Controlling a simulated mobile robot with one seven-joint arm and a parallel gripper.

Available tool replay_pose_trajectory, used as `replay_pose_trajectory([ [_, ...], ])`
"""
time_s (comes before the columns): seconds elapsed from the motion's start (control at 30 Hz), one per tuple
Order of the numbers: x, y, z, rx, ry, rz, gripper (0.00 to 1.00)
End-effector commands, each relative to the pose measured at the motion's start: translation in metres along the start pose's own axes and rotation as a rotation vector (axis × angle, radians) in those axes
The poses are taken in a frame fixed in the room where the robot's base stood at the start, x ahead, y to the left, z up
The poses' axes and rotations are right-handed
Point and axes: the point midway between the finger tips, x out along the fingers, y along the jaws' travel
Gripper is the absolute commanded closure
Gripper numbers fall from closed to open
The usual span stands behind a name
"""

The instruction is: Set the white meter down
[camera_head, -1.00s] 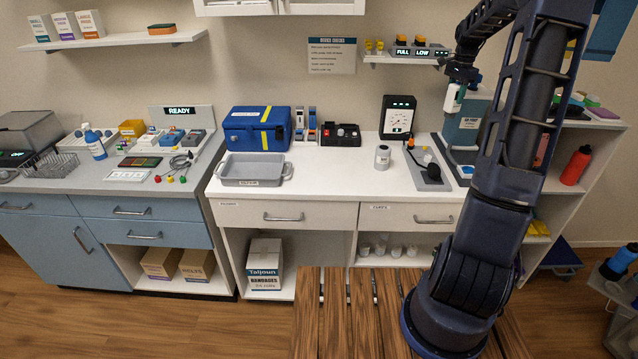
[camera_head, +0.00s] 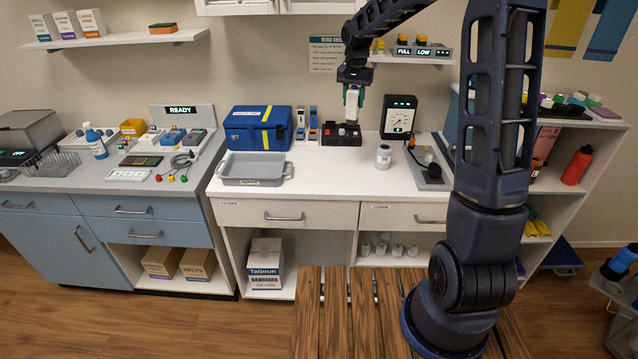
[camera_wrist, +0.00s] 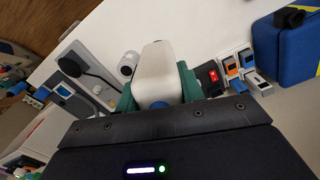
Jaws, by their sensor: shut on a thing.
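The white meter (camera_wrist: 156,75) is a small rounded white body held between the green fingers of my gripper (camera_wrist: 160,98) in the wrist view. In the head view my gripper (camera_head: 353,92) is shut on the meter (camera_head: 351,107), which hangs roughly upright above the back of the white counter (camera_head: 330,180). The meter is in front of the black box with red and grey knobs (camera_head: 341,134) and seems to be above it. The gap beneath the meter is hard to judge. Part of the meter is hidden by the fingers.
A blue case (camera_head: 257,128) and a grey tray (camera_head: 253,169) stand left on the counter. A black gauge (camera_head: 398,117), a small white jar (camera_head: 383,157) and a grey board with a black handset (camera_head: 428,166) stand right. The counter's front middle is clear.

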Motion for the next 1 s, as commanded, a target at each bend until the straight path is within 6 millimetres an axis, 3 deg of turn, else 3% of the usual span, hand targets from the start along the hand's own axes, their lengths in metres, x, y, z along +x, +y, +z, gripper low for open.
replay_pose_trajectory([
  [0.03,0.0,-0.015,0.015,-0.044,0.0,0.0,0.88],
  [0.2,0.002,-0.051,0.06,-0.177,0.001,0.0,0.88],
  [0.4,0.003,-0.076,0.096,-0.282,0.001,0.0,0.88],
  [0.67,0.018,-0.084,0.11,-0.32,-0.001,0.002,0.88],
  [1.0,0.09,-0.083,0.109,-0.318,-0.003,0.002,0.88],
])
